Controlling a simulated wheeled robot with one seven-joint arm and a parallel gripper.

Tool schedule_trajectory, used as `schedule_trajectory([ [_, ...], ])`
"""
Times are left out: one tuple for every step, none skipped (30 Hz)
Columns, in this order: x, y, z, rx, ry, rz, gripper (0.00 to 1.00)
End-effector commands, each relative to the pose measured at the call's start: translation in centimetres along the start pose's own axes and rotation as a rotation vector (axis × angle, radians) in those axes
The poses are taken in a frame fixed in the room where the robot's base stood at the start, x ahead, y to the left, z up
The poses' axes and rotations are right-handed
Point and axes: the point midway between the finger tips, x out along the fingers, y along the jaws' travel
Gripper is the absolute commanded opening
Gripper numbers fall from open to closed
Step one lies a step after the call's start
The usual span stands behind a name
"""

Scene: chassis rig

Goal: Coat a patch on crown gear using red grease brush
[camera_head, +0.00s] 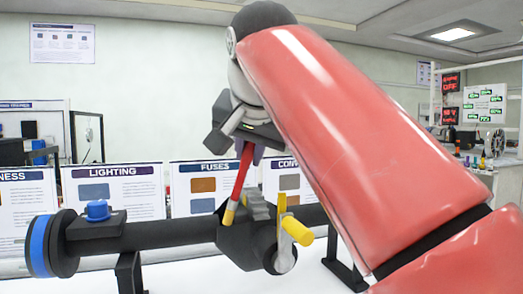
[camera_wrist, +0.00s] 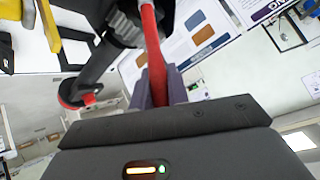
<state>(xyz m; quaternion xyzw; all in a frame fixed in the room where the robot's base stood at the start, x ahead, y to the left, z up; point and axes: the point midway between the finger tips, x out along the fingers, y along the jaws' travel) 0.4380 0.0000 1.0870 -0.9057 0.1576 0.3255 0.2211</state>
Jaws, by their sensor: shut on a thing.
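The red grease brush (camera_head: 239,180) is held by my gripper (camera_head: 247,150) in the head view. It slants down to the left, with a yellowish band near its lower end. In the wrist view the red handle (camera_wrist: 152,50) runs up between the two purple fingers of my gripper (camera_wrist: 160,88), which are shut on it. The crown gear (camera_head: 260,207) appears to be the grey toothed part on the dark housing, just right of the brush's lower end. Its teeth also show in the wrist view (camera_wrist: 125,27). I cannot tell whether the bristles touch it.
A black axle tube (camera_head: 160,236) runs through the housing, with a blue-ringed hub (camera_head: 40,246) and a blue cap (camera_head: 97,210) at left. A yellow handle (camera_head: 297,230) sticks out right of the gear. Poster boards (camera_head: 112,190) stand behind. My red arm covers much of the right side.

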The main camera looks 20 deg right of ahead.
Motion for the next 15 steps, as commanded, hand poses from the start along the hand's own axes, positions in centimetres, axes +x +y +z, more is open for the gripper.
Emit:
schedule_trajectory([
  [0.0, -0.1, 0.0, 0.000, 0.000, 0.000, 0.00],
  [0.0, -0.1, 0.0, 0.000, 0.001, 0.000, 0.00],
  [0.0, -0.1, 0.0, 0.000, 0.001, 0.000, 0.00],
  [0.1, -0.1, -0.1, 0.000, 0.001, 0.000, 0.00],
  [0.1, -0.2, -0.1, 0.000, 0.001, 0.000, 0.00],
  [0.3, -0.3, -0.2, 0.000, 0.000, 0.001, 0.00],
  [0.4, -0.3, -0.3, 0.000, 0.000, 0.001, 0.00],
  [0.5, -0.3, -0.3, 0.000, 0.000, 0.001, 0.00],
  [0.6, -0.3, -0.4, 0.000, 0.001, 0.001, 0.00],
  [0.6, -0.2, -0.4, 0.001, 0.001, 0.001, 0.00],
  [0.6, -0.1, -0.4, 0.001, 0.001, 0.001, 0.00],
  [0.6, 0.1, -0.5, 0.001, 0.002, 0.001, 0.00],
  [0.7, 0.3, -0.6, 0.001, 0.002, 0.001, 0.00],
  [0.7, 0.4, -0.8, 0.001, 0.002, 0.001, 0.00],
  [0.7, 0.7, -0.9, 0.002, 0.002, 0.000, 0.00],
])
